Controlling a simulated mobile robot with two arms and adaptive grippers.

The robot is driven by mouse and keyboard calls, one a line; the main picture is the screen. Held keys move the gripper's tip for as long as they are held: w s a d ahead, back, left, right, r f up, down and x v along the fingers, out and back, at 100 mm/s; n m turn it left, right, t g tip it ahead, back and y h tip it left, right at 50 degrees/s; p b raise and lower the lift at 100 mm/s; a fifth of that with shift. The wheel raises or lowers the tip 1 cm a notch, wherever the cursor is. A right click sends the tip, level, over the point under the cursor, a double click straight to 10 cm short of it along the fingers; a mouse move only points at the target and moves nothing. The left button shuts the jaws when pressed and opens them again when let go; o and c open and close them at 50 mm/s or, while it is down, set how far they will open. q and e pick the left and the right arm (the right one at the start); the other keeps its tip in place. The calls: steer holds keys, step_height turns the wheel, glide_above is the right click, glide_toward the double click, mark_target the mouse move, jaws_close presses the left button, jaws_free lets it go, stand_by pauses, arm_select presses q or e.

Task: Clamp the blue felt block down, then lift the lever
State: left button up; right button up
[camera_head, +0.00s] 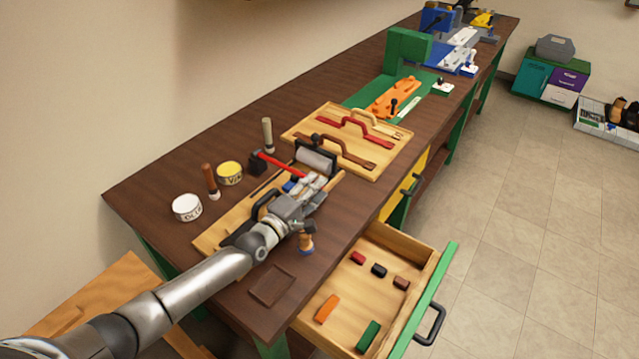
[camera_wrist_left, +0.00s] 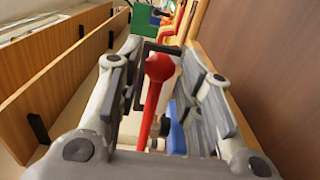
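My left gripper (camera_head: 312,190) is over the wooden fixture board (camera_head: 215,238) on the bench. In the left wrist view its two fingers (camera_wrist_left: 160,85) are apart, so it is open. A blue piece (camera_wrist_left: 177,135), probably the felt block, shows low behind the lever and is partly hidden. A small bit of blue (camera_head: 288,186) also shows beside the gripper in the head view. The gripper hides much of the clamp. My right gripper is in neither view.
An open drawer (camera_head: 425,250) with several coloured blocks juts out at the front.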

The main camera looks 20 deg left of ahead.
arm_select(q)
steer(key=shift+x, duration=1.25)
jaws_close()
